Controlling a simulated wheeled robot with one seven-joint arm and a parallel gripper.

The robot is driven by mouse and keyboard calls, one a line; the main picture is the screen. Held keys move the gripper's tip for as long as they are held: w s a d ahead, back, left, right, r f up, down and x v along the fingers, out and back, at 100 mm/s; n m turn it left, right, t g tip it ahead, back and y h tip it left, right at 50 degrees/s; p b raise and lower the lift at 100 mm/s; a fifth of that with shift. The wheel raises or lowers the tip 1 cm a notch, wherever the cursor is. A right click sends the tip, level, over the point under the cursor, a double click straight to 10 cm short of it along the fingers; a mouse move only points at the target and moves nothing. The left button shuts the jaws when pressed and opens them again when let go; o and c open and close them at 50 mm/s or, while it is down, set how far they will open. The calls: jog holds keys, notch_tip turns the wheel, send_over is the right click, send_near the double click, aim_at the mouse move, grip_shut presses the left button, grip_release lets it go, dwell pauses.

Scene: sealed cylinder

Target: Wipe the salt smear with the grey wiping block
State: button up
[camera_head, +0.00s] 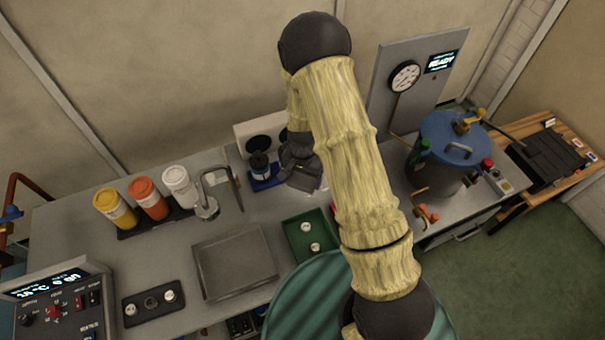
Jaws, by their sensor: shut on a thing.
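My gripper (300,165) is at the back middle of the bench, right of the blue stand and behind the green tray. It is shut on a small grey block (306,183), seen only in part below the dark fingers; it appears to be the grey wiping block. I cannot tell whether the block touches the bench top. I cannot make out the salt smear; my arm covers part of the bench to the right of the gripper.
A blue stand with a dark jar (260,166) is close left of my gripper. The green tray (293,226) holds small pieces. A tap (207,205), lidded jars (148,197) and a grey plate (232,262) are further left. A blue-lidded cylinder (449,140) stands right.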

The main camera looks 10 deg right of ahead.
jog(key=shift+w+d, duration=0.1)
jog(key=shift+d, duration=0.1)
dwell(0.3)
jog(key=p, duration=0.4)
jog(key=shift+r, duration=0.35)
jog(key=p, duration=0.3)
jog(key=shift+f, duration=0.15)
jog(key=shift+f+p, duration=0.1)
jog(key=shift+p, duration=0.25)
jog(key=shift+f, duration=0.3)
jog(key=shift+a, duration=0.1)
